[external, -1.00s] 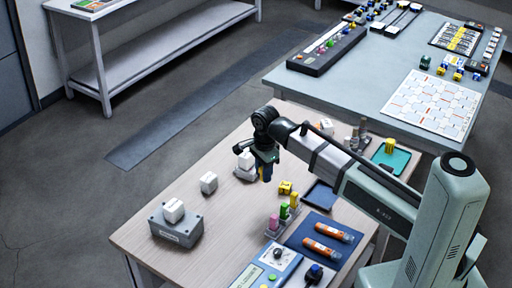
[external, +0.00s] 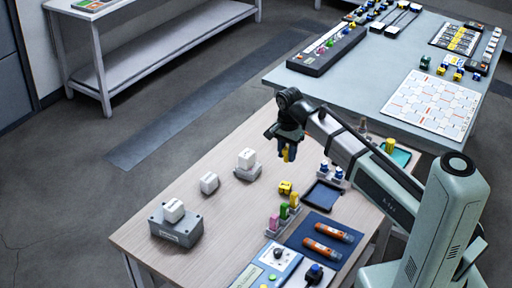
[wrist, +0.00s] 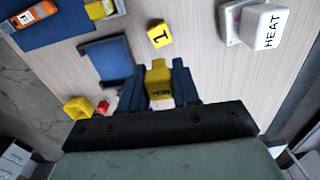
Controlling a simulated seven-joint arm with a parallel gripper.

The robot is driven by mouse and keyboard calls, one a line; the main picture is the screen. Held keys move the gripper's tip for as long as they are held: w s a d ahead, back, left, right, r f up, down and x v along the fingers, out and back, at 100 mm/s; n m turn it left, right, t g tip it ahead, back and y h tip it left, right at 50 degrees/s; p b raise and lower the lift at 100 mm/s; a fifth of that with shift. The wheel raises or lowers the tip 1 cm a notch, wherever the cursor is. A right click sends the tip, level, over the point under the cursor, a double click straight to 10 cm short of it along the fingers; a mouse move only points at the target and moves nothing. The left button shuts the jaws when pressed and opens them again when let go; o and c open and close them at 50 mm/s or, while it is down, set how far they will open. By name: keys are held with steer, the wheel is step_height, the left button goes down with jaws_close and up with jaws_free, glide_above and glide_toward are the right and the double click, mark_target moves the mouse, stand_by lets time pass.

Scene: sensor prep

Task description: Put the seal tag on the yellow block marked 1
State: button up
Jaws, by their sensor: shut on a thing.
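The yellow block marked 1 (external: 285,188) sits on the wooden table near the dark blue tray. In the wrist view the same block (wrist: 160,35) shows its 1 beyond my fingertips, apart from them. My gripper (external: 287,148) is above the far part of the table. In the wrist view its blue fingers (wrist: 158,84) are shut on a yellow piece, which looks to be the seal tag (wrist: 158,76). The piece has small dark lettering, too small to read. In the external view only its lower tip (external: 286,155) shows below the fingers.
A white HEAT block (external: 247,159) stands on a grey base, left of my gripper. The dark blue tray (external: 323,196) and blue-marked bottles (external: 324,168) are to the right. A rack with coloured pieces (external: 275,224) is nearer. Bare wood surrounds the block marked 1 on its left.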

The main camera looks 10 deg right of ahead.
steer(key=shift+f, duration=5)
steer(key=shift+f, duration=0.15)
steer(key=o, duration=1)
step_height(320, 180, up, 12)
steer(key=shift+r, duration=0.15)
